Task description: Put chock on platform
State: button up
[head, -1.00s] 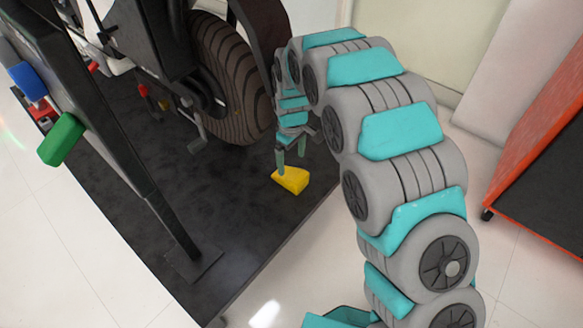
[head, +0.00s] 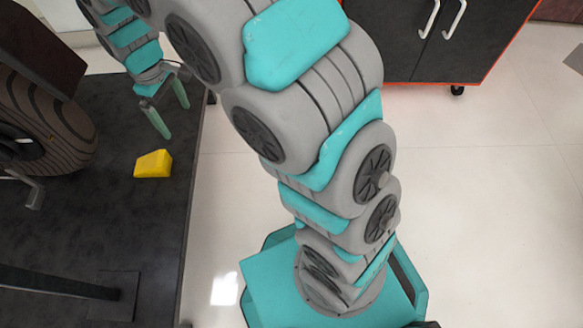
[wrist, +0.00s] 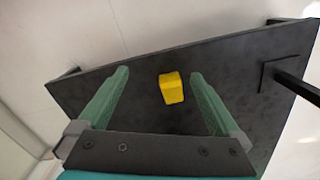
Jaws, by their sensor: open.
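The yellow chock (head: 153,164) lies on the dark platform (head: 120,215), near its right edge in the head view. In the wrist view the chock (wrist: 172,88) shows between the two green fingers, beyond their tips and apart from them. My gripper (head: 170,122) is open and empty, above the platform and just above the chock in the head view. The wrist view shows its spread fingers (wrist: 158,76) with nothing between them but the view of the chock and the platform (wrist: 225,65).
A large black wheel (head: 60,120) stands on the platform at the left. A dark post with a flat foot (head: 110,295) is at the lower left. A dark cabinet with an orange edge (head: 400,45) stands at the back. The pale floor (head: 480,200) on the right is clear.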

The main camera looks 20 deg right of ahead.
jog(key=s+d+r+m, duration=0.5)
jog(key=s+d+r, duration=0.1)
jog(key=s+d, duration=0.65)
jog(key=s+d+m, duration=0.2)
jog(key=s+d, duration=0.1)
jog(key=s, duration=0.5)
jog(key=s+d+m+g, duration=0.1)
jog(key=s+d, duration=0.3)
jog(key=s, duration=0.5)
jog(key=shift+d+r+m, duration=0.2)
jog(key=shift+r+m, duration=0.05)
jog(key=shift+m, duration=0.55)
